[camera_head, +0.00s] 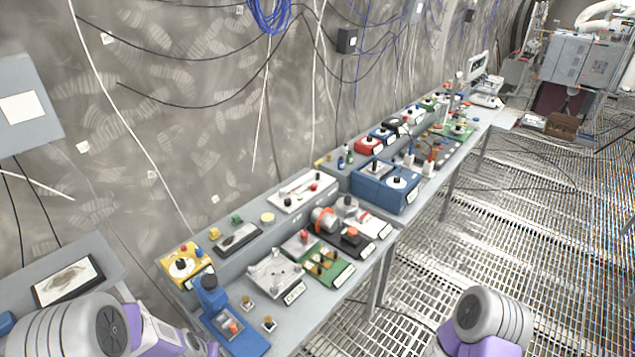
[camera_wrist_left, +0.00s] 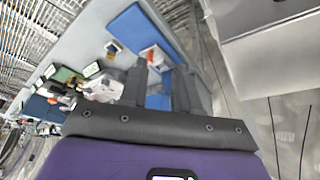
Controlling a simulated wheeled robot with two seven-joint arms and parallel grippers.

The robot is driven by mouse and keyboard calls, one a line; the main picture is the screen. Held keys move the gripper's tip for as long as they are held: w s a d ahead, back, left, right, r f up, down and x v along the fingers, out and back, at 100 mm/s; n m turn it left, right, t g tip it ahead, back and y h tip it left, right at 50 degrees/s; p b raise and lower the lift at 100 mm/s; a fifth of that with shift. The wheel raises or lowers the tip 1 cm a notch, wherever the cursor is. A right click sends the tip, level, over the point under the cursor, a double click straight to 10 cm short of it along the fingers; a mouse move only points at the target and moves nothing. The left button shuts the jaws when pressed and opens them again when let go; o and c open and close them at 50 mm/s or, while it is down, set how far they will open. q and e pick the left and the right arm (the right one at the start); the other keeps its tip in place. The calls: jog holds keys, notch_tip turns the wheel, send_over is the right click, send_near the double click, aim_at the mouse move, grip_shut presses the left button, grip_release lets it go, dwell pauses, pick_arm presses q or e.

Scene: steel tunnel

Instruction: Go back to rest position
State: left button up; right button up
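My left gripper (camera_wrist_left: 158,80) shows in the left wrist view. Its two dark fingers stand apart, with no object seen held between them. Beyond them is a blue device with a small orange-red part (camera_wrist_left: 153,58) on the workbench. In the head view, my left arm (camera_head: 90,328) is at the bottom left, beside the blue upright device (camera_head: 210,298) at the bench's near end; its fingers do not show there. My right arm (camera_head: 484,322) is at the bottom right over the grating, clear of the bench. Its gripper is out of the picture.
The long grey workbench (camera_head: 308,309) carries several devices, including a blue box (camera_head: 385,190) and a yellow box (camera_head: 184,265). A wall with hanging cables runs behind it. Open grating floor (camera_head: 520,225) lies right.

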pick_arm(q)
jog(key=s+d+f+g+h+b, duration=0.1)
jog(key=s+d+f+b, duration=0.3)
jog(key=f, duration=0.5)
jog(key=s+d+f+n+g+h+b, duration=0.1)
jog(key=s+d+f+h+b, duration=0.1)
jog(key=s+d+f+b, duration=0.3)
jog(key=s+d+f+g+h+b, duration=0.1)
jog(key=s+d+f+b, duration=0.4)
jog(key=d+f, duration=0.4)
notch_tip(320, 180, down, 4)
jog(key=shift+s+d+f+n+g+h, duration=0.2)
jog(key=shift+s+d+n+g+h, duration=0.1)
jog(key=shift+g, duration=0.1)
pick_arm(e)
notch_tip(320, 180, down, 14)
jog(key=shift+s, duration=0.2)
pick_arm(q)
jog(key=shift+a, duration=0.1)
pick_arm(e)
jog(key=shift+f, duration=0.1)
